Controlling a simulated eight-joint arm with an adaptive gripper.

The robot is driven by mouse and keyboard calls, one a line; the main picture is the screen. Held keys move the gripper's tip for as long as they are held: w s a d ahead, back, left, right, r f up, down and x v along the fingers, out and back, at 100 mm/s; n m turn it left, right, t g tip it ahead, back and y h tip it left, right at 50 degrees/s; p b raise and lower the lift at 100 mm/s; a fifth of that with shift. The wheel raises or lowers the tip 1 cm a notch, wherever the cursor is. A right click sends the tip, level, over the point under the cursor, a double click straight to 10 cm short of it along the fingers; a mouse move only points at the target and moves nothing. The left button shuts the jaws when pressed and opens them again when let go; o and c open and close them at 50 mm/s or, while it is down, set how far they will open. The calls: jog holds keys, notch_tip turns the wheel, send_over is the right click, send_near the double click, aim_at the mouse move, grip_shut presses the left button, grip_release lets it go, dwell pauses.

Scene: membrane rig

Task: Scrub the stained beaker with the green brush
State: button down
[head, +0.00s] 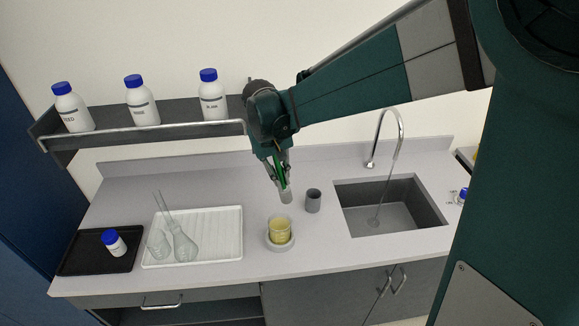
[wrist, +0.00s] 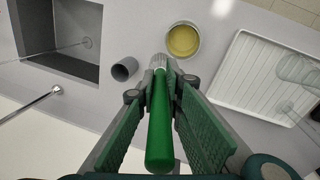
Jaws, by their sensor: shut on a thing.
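My gripper (head: 281,167) is shut on the green brush; in the wrist view the green brush handle (wrist: 161,130) lies between its two green finger pads. The pale brush head (head: 286,195) points down above the counter, behind the beaker in the head view. The stained beaker (head: 280,231) has a yellowish tint and stands upright on a round pale base near the counter's front. In the wrist view the beaker (wrist: 183,41) is seen from above, ahead and a little right of the brush tip, apart from it.
A grey cup (head: 313,201) stands right of the brush. A sink (head: 389,207) with a running tap (head: 385,140) is further right. A white drainer tray (head: 226,245) with glass flasks and a black tray (head: 75,262) with a bottle are left. A shelf (head: 180,133) with bottles is behind.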

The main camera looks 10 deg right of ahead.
jog(key=shift+n+y, duration=0.4)
jog(key=shift+n, duration=0.1)
jog(key=s, duration=0.1)
jog(key=s+a+r+p, duration=0.1)
jog(key=s+a, duration=0.1)
jog(key=s, duration=0.1)
jog(key=shift+s+a+r, duration=0.1)
jog(key=shift+r, duration=0.15)
jog(key=shift+f, duration=0.25)
jog(key=shift+s+f+b, duration=0.15)
jog(key=shift+f+b, duration=4.85)
jog(key=shift+f, duration=3)
jog(key=shift+f, duration=0.1)
